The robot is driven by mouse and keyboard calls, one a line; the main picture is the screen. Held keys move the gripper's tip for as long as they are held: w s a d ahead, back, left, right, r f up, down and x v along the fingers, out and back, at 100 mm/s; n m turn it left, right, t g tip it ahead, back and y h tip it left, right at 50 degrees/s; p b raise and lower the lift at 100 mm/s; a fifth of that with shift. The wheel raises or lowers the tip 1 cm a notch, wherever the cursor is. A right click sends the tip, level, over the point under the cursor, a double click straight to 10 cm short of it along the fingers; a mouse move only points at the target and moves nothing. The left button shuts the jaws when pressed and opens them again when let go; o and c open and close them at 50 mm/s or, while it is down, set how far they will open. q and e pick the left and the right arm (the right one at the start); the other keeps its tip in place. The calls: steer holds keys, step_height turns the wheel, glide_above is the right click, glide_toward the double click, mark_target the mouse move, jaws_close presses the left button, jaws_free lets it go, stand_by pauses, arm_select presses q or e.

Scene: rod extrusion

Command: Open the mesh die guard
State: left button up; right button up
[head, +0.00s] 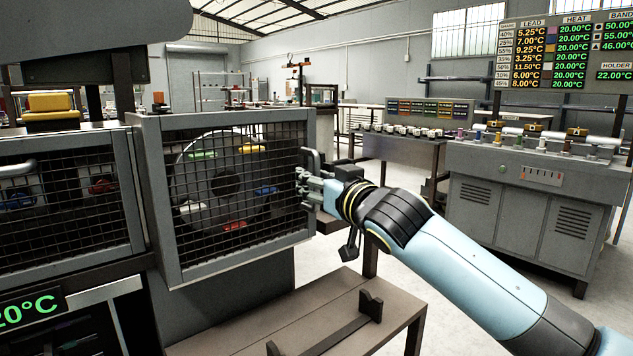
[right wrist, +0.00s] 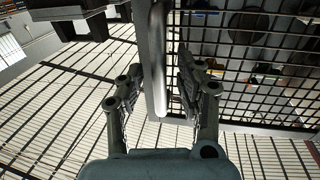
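The mesh die guard (head: 152,200) is a grey-framed panel of dark wire mesh in the head view. It stands in front of a round die plate (head: 205,178) with coloured parts, which shows through the mesh. The guard's upright bar handle (right wrist: 156,60) is at its right edge, partly behind my gripper in the head view. My right gripper (head: 312,188) is at that handle. In the right wrist view its fingers (right wrist: 158,88) are spread on either side of the bar, with a gap visible on both sides. My left gripper is out of view.
A second mesh panel (head: 70,255) adjoins on the left, above a green temperature display (head: 30,308). A low bench (head: 300,310) with a dark rest (head: 370,305) stands below the guard.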

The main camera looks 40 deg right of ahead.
jaws_close()
stand_by(0.6)
